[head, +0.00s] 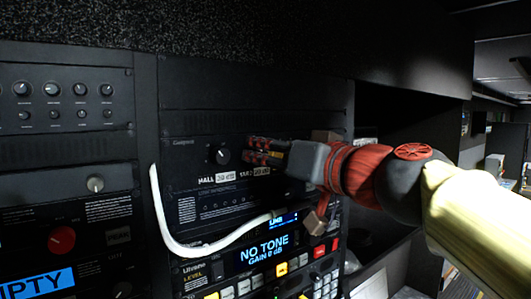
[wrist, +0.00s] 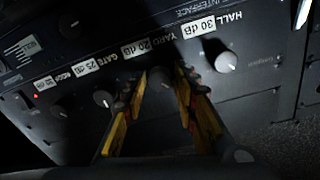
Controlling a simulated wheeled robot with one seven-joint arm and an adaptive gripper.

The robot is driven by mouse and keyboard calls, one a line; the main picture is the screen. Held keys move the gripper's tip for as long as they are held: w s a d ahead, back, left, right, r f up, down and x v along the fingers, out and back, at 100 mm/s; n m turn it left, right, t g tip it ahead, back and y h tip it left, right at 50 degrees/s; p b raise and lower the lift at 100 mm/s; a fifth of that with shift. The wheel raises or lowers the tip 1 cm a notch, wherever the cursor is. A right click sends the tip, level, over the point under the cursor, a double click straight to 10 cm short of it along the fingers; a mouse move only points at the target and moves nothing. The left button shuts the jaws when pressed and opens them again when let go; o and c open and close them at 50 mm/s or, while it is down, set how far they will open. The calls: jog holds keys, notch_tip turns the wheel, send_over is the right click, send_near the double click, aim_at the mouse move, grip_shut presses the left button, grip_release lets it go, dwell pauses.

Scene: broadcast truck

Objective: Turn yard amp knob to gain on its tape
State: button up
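The yard amp knob (wrist: 160,76) is a dark round knob on the black amp panel, below its white tape reading "YARD 20 dB" (wrist: 158,42) in the wrist view. My gripper (wrist: 160,82) is open, with one yellow-and-black finger on each side of this knob. Whether the fingertips touch it is unclear, and its pointer is too dark to read. In the head view my gripper (head: 258,151) reaches the panel from the right and hides the yard knob. The yard tape (head: 254,173) shows just below the fingers.
The hall knob (wrist: 225,62) with its "HALL 30 dB" tape (wrist: 219,24) sits on one side, and the gate knob (wrist: 103,98) on the other. A white cable (head: 165,215) loops across the rack below left. A "NO TONE" display (head: 263,252) is lower down.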

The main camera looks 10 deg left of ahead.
jog(key=c, duration=0.6)
grip_shut()
jog(key=shift+m, duration=0.5)
jog(key=shift+m+b, duration=0.65)
jog(key=shift+m, duration=0.35)
jog(key=m, duration=0.4)
jog(key=shift+b, duration=0.4)
jog(key=m, duration=0.4)
jog(key=shift+d+m, duration=0.1)
jog(key=shift+m, duration=2.1)
